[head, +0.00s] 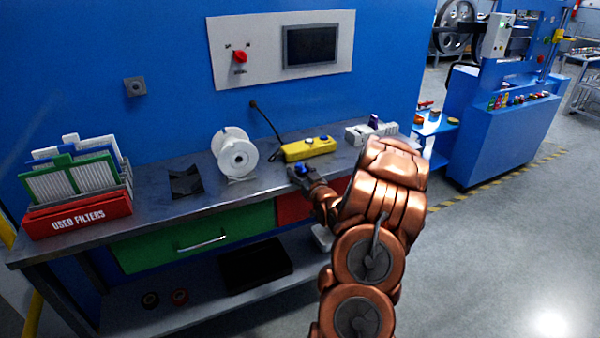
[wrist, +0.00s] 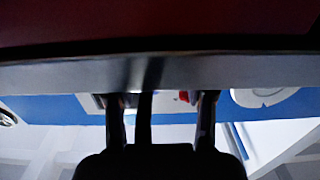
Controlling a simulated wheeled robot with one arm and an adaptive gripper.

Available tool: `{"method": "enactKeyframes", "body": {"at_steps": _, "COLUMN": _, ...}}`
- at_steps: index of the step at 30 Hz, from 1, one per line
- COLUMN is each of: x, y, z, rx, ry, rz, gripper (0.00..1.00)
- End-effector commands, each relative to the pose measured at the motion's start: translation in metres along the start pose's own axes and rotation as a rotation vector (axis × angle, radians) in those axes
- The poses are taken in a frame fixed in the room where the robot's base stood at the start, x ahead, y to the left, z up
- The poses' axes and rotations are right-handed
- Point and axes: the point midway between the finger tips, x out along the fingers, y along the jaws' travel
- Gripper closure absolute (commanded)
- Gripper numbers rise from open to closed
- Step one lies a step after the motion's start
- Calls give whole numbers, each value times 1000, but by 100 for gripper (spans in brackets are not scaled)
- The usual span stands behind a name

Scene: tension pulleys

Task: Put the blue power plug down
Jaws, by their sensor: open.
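The blue power plug (head: 302,169) shows as a small blue shape at the front edge of the grey workbench (head: 190,205), right at my gripper's fingers. My gripper (head: 300,174) is open, at the bench edge above the drawers. The fingers partly cover the plug, and I cannot tell whether they touch it or whether it rests on the bench top. In the wrist view my open fingers (wrist: 162,105) are dark and spread apart in front of the bench edge (wrist: 60,75). I cannot make out the plug there.
A yellow control box (head: 308,149) with a black cable lies behind my gripper. A white spool (head: 236,155) and a black holder (head: 186,182) stand to the left, beside a red used-filters box (head: 80,215). White blocks (head: 370,132) are at the right. Bare bench top lies between holder and spool.

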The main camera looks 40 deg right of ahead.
Motion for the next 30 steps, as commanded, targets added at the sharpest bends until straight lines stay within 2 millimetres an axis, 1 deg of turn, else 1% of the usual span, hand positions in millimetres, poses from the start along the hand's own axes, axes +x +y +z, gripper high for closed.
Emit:
{"method": "enactKeyframes", "body": {"at_steps": 5, "x": 0, "y": 0, "z": -15, "rx": 0, "ry": 0, "rz": 0, "gripper": 46}}
{"method": "enactKeyframes", "body": {"at_steps": 6, "x": -5, "y": 1, "z": -11, "rx": 0, "ry": 0, "rz": 2, "gripper": 46}}
{"method": "enactKeyframes", "body": {"at_steps": 9, "x": -20, "y": 1, "z": -8, "rx": 2, "ry": -2, "rz": 1, "gripper": 46}}
{"method": "enactKeyframes", "body": {"at_steps": 18, "x": -63, "y": 1, "z": -10, "rx": -1, "ry": 0, "rz": 3, "gripper": 46}}
{"method": "enactKeyframes", "body": {"at_steps": 24, "x": -86, "y": 0, "z": -8, "rx": 1, "ry": -3, "rz": 0, "gripper": 46}}
{"method": "enactKeyframes", "body": {"at_steps": 30, "x": -105, "y": 2, "z": -10, "rx": 2, "ry": -3, "rz": 5, "gripper": 46}}
